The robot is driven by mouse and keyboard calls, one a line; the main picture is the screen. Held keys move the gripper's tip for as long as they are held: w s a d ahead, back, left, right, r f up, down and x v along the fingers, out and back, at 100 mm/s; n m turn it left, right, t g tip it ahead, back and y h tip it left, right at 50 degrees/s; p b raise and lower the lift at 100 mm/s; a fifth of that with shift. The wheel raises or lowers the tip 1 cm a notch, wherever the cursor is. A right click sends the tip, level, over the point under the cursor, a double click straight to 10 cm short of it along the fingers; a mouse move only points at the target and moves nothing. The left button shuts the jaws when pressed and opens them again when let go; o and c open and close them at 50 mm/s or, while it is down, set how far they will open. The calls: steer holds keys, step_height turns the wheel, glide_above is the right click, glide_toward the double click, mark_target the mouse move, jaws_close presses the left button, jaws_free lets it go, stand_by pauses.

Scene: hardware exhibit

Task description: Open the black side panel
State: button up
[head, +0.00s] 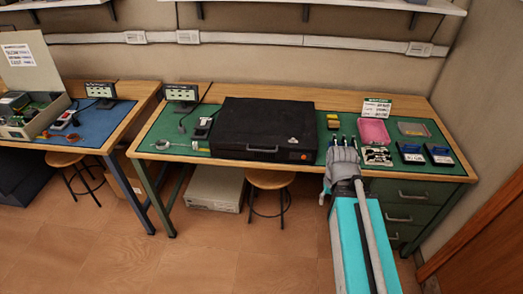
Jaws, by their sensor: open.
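A large flat black case (262,118) lies on the green mat of the workbench, in the middle of the head view. Its broad black top panel is flat and looks closed. A grey handle (262,149) and a small orange-red part (305,156) show on its front face. My gripper (342,143) is open, in front of the bench's front edge in the picture, just right of the case's front right corner. It appears apart from the case and nothing shows held. Its height and exact distance from the case are hard to tell.
Right of the case are a pink tray (373,131), a clear tray (413,129), a sign (377,107) and two dark boxes (439,155). A stool (268,181) and a beige computer case (216,189) stand below. Another bench (103,135) is left. The front floor is clear.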

steer(key=w+a+f+n+t+h+b, duration=0.5)
steer(key=w+a+f+t+h+b, duration=0.45)
steer(key=b, duration=0.65)
steer(key=w+a+r+n+t+b, duration=0.1)
steer(key=w+a+n+t+b, duration=0.1)
steer(key=a+b, duration=0.4)
steer(key=w+a+r+n+t+y+b, duration=0.1)
steer(key=a+n+t+b, duration=0.4)
steer(key=a, duration=0.9)
steer(key=shift+w+a+r+t+b, duration=0.15)
steer(key=shift+w+r+t+b, duration=0.2)
steer(key=shift+r+t+b, duration=0.35)
steer(key=shift+w+f, duration=0.15)
steer(key=p+x, duration=0.2)
steer(key=x, duration=1.1)
steer(key=shift+w, duration=0.3)
